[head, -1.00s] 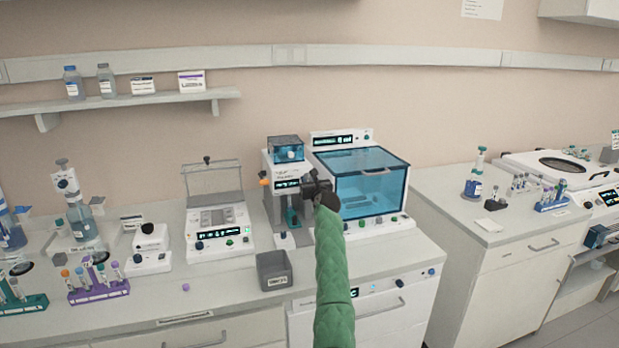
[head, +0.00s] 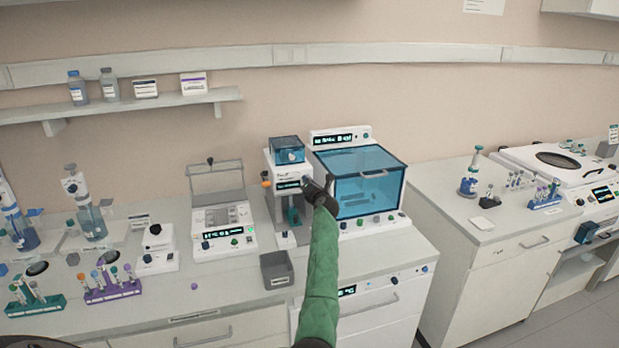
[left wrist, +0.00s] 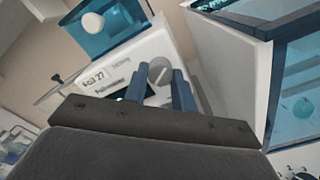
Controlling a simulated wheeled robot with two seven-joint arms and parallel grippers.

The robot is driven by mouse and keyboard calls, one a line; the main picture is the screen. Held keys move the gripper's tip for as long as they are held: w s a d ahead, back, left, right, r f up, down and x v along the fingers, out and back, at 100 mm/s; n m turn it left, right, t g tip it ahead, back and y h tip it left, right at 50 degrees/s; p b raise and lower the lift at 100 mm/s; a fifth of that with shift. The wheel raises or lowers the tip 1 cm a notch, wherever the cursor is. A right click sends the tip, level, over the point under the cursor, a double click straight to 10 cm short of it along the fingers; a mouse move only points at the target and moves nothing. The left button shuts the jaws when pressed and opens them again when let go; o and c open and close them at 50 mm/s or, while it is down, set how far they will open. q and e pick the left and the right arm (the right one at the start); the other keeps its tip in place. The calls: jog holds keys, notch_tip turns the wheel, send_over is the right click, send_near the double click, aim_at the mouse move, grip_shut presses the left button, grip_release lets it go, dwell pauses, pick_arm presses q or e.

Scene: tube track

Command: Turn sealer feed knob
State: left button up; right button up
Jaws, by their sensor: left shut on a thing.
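The sealer (head: 281,165) is a tall white machine with a blue see-through box on top, standing mid-bench. Its feed knob (left wrist: 159,70), round and grey with a line across its face, shows in the left wrist view beside a small display. My left gripper (left wrist: 160,84) has its two blue fingers on either side of the knob, shut on it. In the head view my left gripper (head: 306,186) is at the sealer's right front side and hides the knob. My right gripper is not in view.
A blue-windowed cabinet (head: 357,183) stands close on the right of the sealer. A grey open bin (head: 275,276) sits in front, and a white instrument (head: 222,242) stands to the left. Purple (head: 112,293) and green (head: 37,307) tube racks are at the front left.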

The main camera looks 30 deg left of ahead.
pick_arm(q)
jog(key=shift+r+m+p, duration=0.1)
jog(key=shift+m+p, duration=1.8)
jog(key=shift+m, duration=1.4)
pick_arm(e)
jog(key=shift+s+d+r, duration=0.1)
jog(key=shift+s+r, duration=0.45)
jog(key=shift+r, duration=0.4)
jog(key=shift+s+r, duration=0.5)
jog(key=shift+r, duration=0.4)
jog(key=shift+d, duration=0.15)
pick_arm(q)
jog(key=o, duration=1)
jog(key=shift+d, duration=0.1)
jog(key=shift+b+v, duration=0.8)
jog(key=shift+v, duration=3.05)
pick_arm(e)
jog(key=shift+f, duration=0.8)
